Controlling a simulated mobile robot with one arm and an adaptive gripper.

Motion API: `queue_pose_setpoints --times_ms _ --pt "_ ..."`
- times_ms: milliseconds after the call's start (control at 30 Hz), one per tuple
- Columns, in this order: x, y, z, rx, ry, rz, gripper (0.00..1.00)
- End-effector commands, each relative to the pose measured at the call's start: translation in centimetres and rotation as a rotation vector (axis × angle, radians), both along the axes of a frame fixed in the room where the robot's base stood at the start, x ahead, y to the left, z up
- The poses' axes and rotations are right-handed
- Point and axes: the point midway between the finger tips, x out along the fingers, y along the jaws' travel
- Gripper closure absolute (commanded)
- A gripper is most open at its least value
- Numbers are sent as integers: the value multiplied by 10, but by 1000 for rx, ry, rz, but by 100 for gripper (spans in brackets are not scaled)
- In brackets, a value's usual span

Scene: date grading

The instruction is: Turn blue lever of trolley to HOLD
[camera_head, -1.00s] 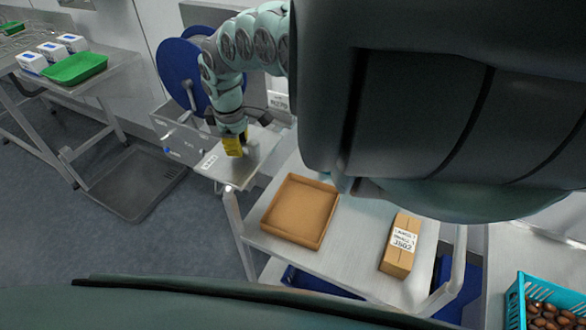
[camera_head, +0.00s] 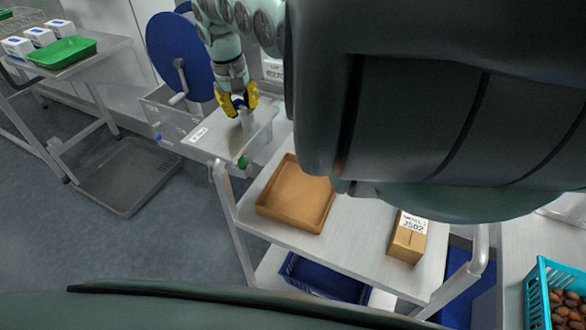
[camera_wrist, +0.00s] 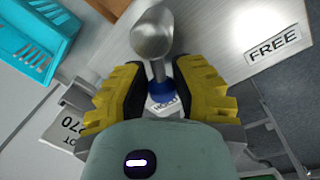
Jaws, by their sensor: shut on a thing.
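The lever shows in the wrist view as a metal stem with a blue end (camera_wrist: 162,91), running from a thick grey metal post (camera_wrist: 152,35). The blue end lies right beside a HOLD label (camera_wrist: 165,106), partly hidden near my gripper's palm. A FREE label (camera_wrist: 272,45) is on the plate off to the right. The yellow fingers of my gripper (camera_wrist: 160,84) stand on both sides of the blue end, shut on it. In the head view my gripper (camera_head: 238,105) points down at the metal plate (camera_head: 222,143) by the post; the blue end is hidden there.
The trolley shelf (camera_head: 345,240) holds a brown tray (camera_head: 297,210) and a carton (camera_head: 407,238). A blue disc (camera_head: 178,60) stands behind my gripper. A teal crate (camera_head: 538,292) is at the lower right. A side table with a green tray (camera_head: 62,52) stands at left.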

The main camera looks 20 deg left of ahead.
Motion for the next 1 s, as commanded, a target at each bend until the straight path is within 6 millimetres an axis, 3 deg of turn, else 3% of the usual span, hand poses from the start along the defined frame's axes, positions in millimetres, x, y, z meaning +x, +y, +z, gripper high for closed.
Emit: queue_pose_setpoints --times_ms 400,1000 --pt "6 -4 -2 6 -4 -229 100" --pt "8 -7 0 3 -4 -279 100"
